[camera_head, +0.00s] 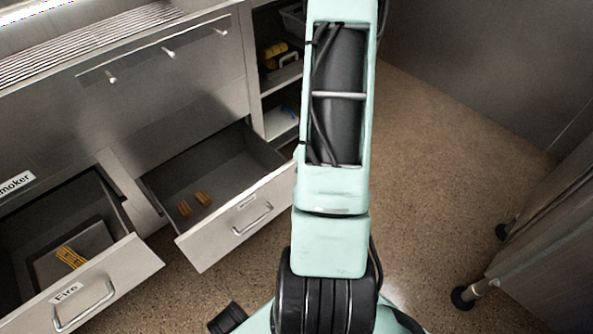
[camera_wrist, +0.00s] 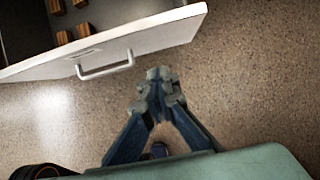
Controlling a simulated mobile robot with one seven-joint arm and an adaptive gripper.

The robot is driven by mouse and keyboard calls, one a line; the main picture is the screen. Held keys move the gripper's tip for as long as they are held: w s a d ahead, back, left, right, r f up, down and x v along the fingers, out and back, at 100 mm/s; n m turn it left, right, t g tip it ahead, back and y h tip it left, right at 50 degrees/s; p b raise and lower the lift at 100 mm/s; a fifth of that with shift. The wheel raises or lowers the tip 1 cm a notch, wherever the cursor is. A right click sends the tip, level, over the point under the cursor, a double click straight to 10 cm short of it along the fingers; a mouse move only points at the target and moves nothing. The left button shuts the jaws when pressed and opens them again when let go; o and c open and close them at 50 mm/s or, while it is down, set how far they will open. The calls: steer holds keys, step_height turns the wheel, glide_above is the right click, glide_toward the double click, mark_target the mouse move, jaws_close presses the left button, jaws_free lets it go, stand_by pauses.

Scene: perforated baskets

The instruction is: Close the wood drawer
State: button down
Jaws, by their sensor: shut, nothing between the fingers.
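The wood drawer (camera_head: 238,222) stands pulled open from the steel cabinet in the head view. It has a silver handle (camera_head: 252,219), and a few brown wood blocks (camera_head: 194,204) lie inside. Its small label is too blurred to read. In the wrist view the drawer front (camera_wrist: 165,33) crosses the upper left, with the handle (camera_wrist: 104,66) on its outer face and blocks (camera_wrist: 73,35) behind it. My gripper (camera_wrist: 160,75) is shut and empty, outside the drawer, just right of the handle in the picture and apart from it. In the head view my gripper is hidden.
A second open drawer (camera_head: 95,290) labelled "Fire" stands at the lower left, with yellow items inside. Shelves (camera_head: 283,75) are right of the wood drawer. A wheeled steel unit (camera_head: 540,265) stands at the right. The speckled floor (camera_head: 430,170) between is clear.

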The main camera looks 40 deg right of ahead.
steer(key=b+x, duration=0.3)
steer(key=x, duration=0.5)
steer(key=p, duration=0.2)
glide_above(283, 177)
steer(key=s, duration=0.2)
steer(key=shift+s+r, duration=0.1)
steer(key=shift+s, duration=0.1)
steer(key=shift+w, duration=0.1)
